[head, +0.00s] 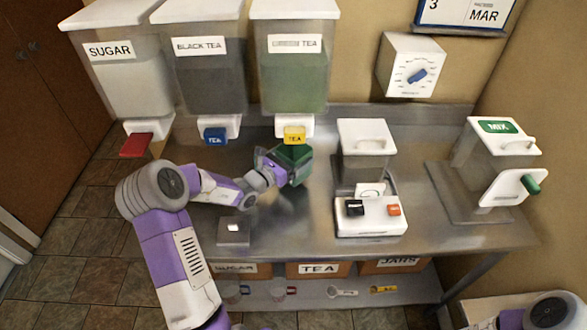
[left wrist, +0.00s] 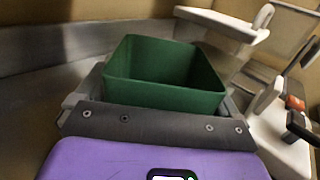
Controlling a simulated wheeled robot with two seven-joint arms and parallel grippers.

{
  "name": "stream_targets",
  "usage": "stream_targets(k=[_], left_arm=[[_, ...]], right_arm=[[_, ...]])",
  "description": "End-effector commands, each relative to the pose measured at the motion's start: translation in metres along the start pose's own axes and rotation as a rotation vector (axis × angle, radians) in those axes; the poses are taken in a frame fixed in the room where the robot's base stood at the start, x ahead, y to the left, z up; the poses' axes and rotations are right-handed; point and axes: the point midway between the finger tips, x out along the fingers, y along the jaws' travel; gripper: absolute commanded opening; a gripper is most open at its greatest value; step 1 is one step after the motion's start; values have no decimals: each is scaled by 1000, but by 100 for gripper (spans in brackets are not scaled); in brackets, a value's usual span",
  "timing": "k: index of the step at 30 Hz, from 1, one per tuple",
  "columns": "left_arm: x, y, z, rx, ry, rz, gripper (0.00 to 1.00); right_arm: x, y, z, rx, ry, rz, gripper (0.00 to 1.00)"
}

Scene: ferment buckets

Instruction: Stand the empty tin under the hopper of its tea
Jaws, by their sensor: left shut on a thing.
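The green tin (head: 300,170) is in my left gripper (head: 280,167), just below the yellow-levered spout (head: 295,134) of the green tea hopper (head: 295,80). The spout partly covers the tin in the head view. In the left wrist view the tin (left wrist: 165,78) is open at the top, with bare green inner walls; its lower part is hidden behind my left gripper (left wrist: 160,112). I cannot tell whether its base touches the table. My right gripper is not in view.
The black tea hopper (head: 203,80) with a blue lever and the sugar hopper (head: 120,85) with a red lever are to the left. A white-lidded container and scale (head: 370,215) stand close on the right. A mixer (head: 495,160) is farther right on the metal table (head: 290,235).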

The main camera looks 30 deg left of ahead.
Motion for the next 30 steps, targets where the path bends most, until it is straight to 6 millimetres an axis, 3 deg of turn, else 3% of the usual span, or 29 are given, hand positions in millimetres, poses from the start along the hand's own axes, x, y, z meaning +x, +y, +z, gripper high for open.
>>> stream_targets(k=[9, 22, 23, 30], left_arm=[[0, 0, -37, -2, -1, -1, 62], [0, -1, -43, 1, -3, -2, 62], [0, 0, -43, 1, -2, -1, 98], [0, 0, -42, 1, -2, -1, 100]], right_arm=[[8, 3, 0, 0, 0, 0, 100], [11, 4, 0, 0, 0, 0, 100], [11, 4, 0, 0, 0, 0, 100], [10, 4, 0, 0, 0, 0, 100]])
